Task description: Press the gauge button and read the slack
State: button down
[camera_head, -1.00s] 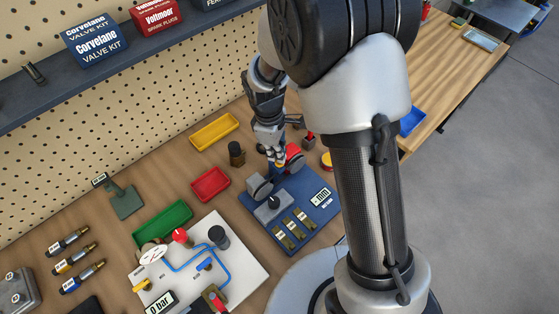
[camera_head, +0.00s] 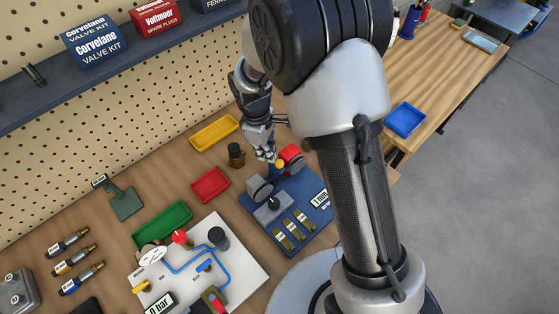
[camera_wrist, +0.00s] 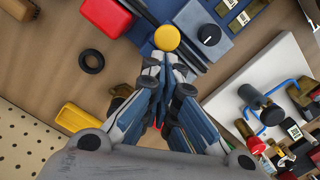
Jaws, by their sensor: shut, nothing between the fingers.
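The blue gauge board (camera_head: 290,244) lies on the bench, with a round yellow button (camera_head: 280,163) beside a red block (camera_head: 292,154). The button also shows in the wrist view (camera_wrist: 167,38). My gripper (camera_head: 269,158) is shut and empty, with its tips close beside the button. In the wrist view the fingertips (camera_wrist: 160,58) lie just below the button; I cannot tell whether they touch it. A grey block with a black knob (camera_head: 274,202) sits on the board.
A white board (camera_head: 240,262) with blue tubing lies to the left. Green (camera_head: 162,223), red (camera_head: 210,185) and yellow (camera_head: 214,132) trays stand along the bench. A dark jar (camera_head: 236,155) and, in the wrist view, a black ring (camera_wrist: 91,61) are near my gripper.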

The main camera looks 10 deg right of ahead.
notch_tip(320, 180, up, 12)
jog(key=a, duration=0.1)
jog(key=shift+w, duration=0.25)
jog(key=shift+a, duration=0.1)
dwell(0.5)
